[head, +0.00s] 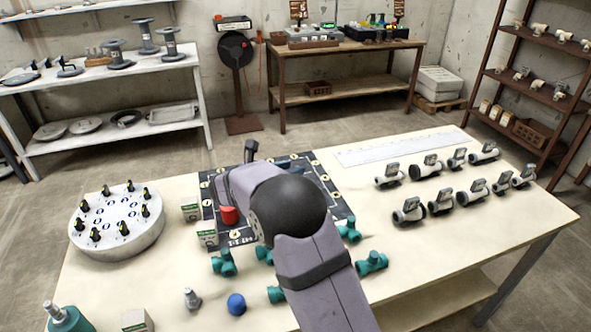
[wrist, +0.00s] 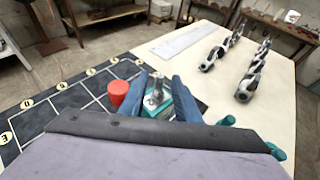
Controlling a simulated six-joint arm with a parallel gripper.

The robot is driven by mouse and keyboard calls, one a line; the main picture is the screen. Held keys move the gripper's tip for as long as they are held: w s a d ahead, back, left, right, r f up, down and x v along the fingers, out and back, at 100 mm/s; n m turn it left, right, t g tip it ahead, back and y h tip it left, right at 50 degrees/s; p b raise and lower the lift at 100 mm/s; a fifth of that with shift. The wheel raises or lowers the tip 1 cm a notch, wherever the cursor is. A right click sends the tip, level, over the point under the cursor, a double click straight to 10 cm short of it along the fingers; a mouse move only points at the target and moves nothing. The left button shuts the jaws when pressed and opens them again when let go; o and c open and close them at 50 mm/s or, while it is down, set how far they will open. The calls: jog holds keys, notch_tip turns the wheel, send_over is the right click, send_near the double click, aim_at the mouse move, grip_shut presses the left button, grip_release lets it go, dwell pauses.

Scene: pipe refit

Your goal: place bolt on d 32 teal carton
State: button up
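A silver-grey bolt (wrist: 156,88) stands upright between the two dark blue fingers of my gripper (wrist: 160,80) in the wrist view. White and teal surfaces (wrist: 157,107) show at its foot; I cannot tell whether it rests on them or is held above. The fingers lie close on either side of the bolt, and contact is unclear. In the head view my arm hides the fingertips and this bolt. A second, similar grey metal piece (head: 192,298) stands on the table front. White and green cartons (head: 190,209) stand left of the board; their labels are too small to read.
The dark gridded board (head: 335,190) lies under my arm, with a red cylinder (head: 229,215) on it. Several grey valves (head: 440,203) stand at right. The right front table is clear.

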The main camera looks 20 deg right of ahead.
jog(key=b+v, duration=0.1)
jog(key=v, duration=0.7)
jog(key=shift+s, duration=0.15)
jog(key=shift+r, duration=0.1)
jog(key=s+d+f+m+g+y+p, duration=0.25)
jog(key=s+m, duration=0.25)
jog(key=s, duration=0.3)
jog(key=s+d+f+m+g+y+p, duration=0.25)
jog(key=s+m+g, duration=0.2)
jog(key=s, duration=0.35)
jog(key=s+a+f+m+y+p, duration=0.1)
jog(key=s+a+m+y+p, duration=0.1)
jog(key=s+m, duration=0.6)
jog(key=s+a+f+m+g+y+p, duration=0.1)
jog(key=s+a+m+y, duration=0.2)
jog(key=s+m, duration=0.5)
jog(key=shift+s+a+f+y+p, duration=0.15)
jog(key=shift+s+a+y+p, duration=0.25)
jog(key=shift+s+a, duration=0.25)
jog(key=shift+f, duration=0.1)
